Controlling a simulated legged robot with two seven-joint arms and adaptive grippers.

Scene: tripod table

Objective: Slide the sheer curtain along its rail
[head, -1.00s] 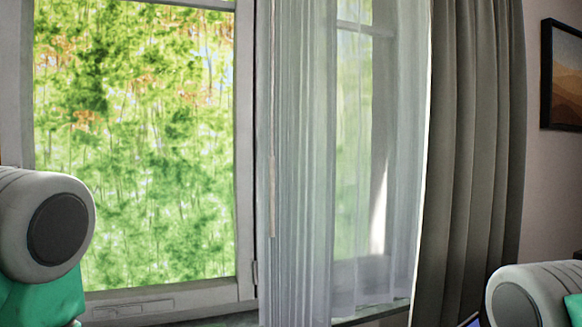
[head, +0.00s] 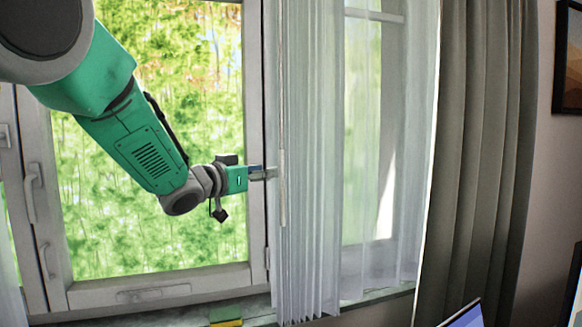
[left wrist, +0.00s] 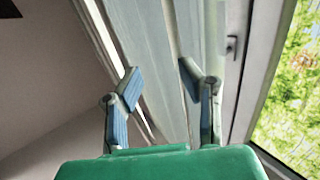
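The sheer curtain (head: 308,200) hangs in pale folds over the right part of the window in the head view. A thin pale wand (head: 282,160) hangs along its left edge. My left gripper (head: 272,173) is at that left edge, level with the wand; whether it touches is unclear. In the left wrist view, my left gripper (left wrist: 160,76) has its two blue fingers apart, with the sheer curtain (left wrist: 150,30) beyond and between them. Nothing is clearly clamped. The rail is out of view. My right gripper is not in view.
A heavy grey-brown curtain (head: 478,150) hangs to the right. The window frame (head: 256,130) stands behind my left arm, with handles (head: 31,190) at left. A laptop corner (head: 464,315) and a yellow-green object (head: 226,316) show at the bottom. A picture (head: 570,60) hangs at right.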

